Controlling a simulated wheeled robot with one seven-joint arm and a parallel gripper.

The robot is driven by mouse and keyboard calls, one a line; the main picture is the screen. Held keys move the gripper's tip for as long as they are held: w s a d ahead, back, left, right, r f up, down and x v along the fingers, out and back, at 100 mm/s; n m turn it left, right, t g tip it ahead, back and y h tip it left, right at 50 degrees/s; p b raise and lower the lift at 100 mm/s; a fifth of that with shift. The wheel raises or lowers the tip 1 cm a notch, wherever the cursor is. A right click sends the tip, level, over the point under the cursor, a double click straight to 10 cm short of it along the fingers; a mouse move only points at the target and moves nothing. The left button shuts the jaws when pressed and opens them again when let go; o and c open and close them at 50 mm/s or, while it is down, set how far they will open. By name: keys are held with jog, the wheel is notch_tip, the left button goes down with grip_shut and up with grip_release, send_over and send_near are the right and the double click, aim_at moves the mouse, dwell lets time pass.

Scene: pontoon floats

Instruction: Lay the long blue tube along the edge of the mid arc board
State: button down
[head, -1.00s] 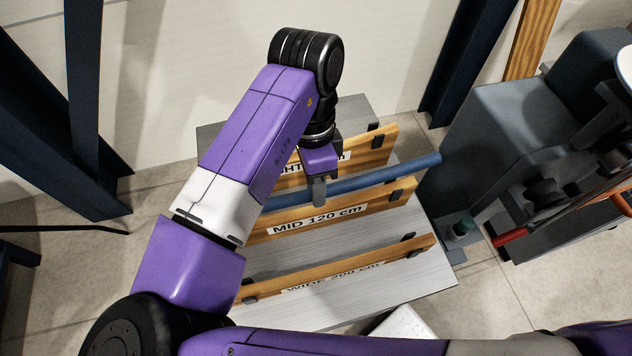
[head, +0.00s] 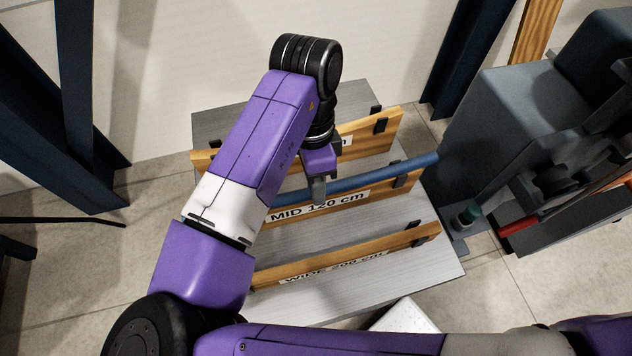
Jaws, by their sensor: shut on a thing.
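The long blue tube (head: 385,173) runs left to right along the back of the mid arc board (head: 386,192), which is wooden and labelled "MID 120 cm". In this view the tube shows just above the board's top edge; I cannot tell whether they touch. The tube's right end extends past the board, and its left part is hidden behind my arm. My gripper (head: 319,190) points down, shut on the tube near the label.
The tight board (head: 380,126) stands behind and the wide board (head: 395,245) in front, on a grey table (head: 440,270) with dark clips. A dark grey machine (head: 500,130) stands close beyond the tube's right end. Bare tabletop lies between the mid and wide boards.

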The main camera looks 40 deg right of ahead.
jog(key=c, duration=1.2)
grip_release()
jog(key=shift+o, duration=0.2)
notch_tip(320, 180, up, 8)
jog(key=w, duration=0.1)
jog(key=shift+w+d+f+b, duration=0.15)
jog(key=shift+d+b, duration=0.15)
jog(key=shift+b, duration=0.05)
